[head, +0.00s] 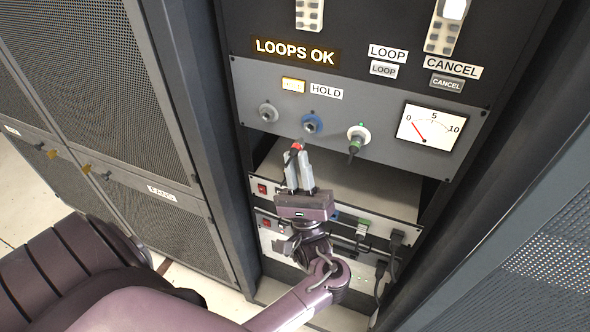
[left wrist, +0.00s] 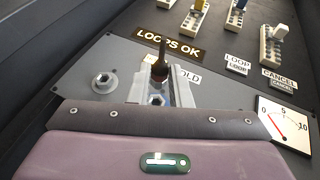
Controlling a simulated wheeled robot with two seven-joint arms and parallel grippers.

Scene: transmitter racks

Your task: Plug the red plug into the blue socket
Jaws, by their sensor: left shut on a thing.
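The red plug (head: 296,147) is held between the fingertips of my left gripper (head: 295,157), which is shut on it. In the left wrist view the plug (left wrist: 160,71) looks dark red, with a thin dark part sticking up. The blue socket (head: 312,124) is on the grey panel, just above and right of the plug in the head view. The plug looks apart from it. The socket's hex centre (left wrist: 157,100) shows between the fingers in the left wrist view. My right gripper is not in view.
A grey socket (head: 268,112) is left of the blue one. Below is an open rack bay with a shelf (head: 375,190) and cabled units. Rack posts stand on both sides.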

